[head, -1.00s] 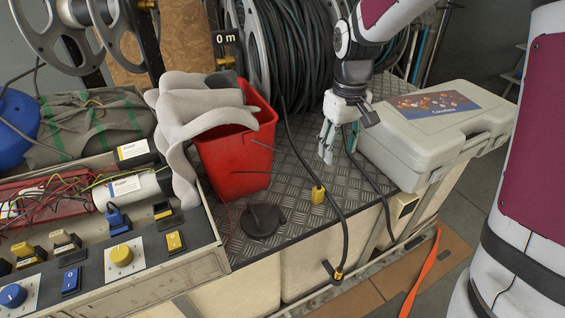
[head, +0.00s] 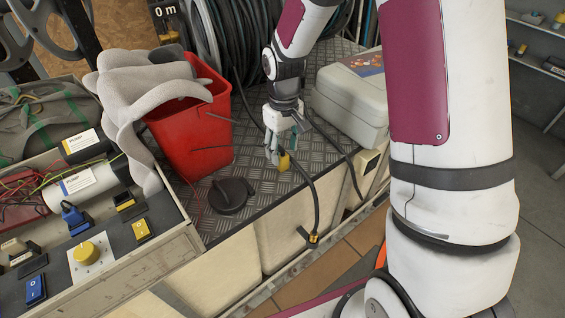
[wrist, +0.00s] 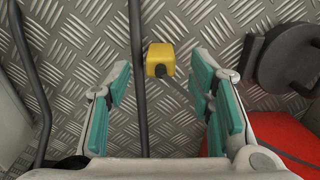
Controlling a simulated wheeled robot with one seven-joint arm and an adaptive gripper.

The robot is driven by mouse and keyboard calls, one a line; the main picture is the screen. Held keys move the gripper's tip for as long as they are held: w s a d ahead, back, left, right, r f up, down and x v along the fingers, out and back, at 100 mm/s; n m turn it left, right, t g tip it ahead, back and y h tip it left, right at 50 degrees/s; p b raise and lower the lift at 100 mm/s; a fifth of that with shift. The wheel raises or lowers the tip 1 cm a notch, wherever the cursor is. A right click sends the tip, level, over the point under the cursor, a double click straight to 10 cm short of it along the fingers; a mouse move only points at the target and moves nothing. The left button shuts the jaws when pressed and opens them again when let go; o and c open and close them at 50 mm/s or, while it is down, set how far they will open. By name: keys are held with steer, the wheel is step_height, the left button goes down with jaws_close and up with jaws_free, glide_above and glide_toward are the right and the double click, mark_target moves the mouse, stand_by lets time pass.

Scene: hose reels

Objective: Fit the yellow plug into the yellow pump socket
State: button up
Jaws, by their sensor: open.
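The yellow plug (head: 284,161) is a small block on the metal tread plate. It also shows in the wrist view (wrist: 160,58), with a dark nub at its lower end and a thin grey piece leading from it. My gripper (head: 275,155) is open just above and beside the plug. In the wrist view its teal-padded fingers (wrist: 162,75) stand on either side of the plug, without visible contact. A black socket with a yellow rim (head: 125,202) is on the control panel at left; I cannot tell whether it is the pump socket.
A black cable (head: 317,195) runs past the plug and over the plate's edge, ending in a yellow-ringed connector (head: 313,238). A red bucket (head: 190,130) with grey cloth and a black round lid (head: 231,195) stand left. A grey case (head: 350,100) lies right.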

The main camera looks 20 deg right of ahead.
mark_target(283, 155)
step_height(283, 155, down, 4)
steer(key=shift+r, duration=0.2)
jaws_close()
steer(key=shift+r, duration=0.1)
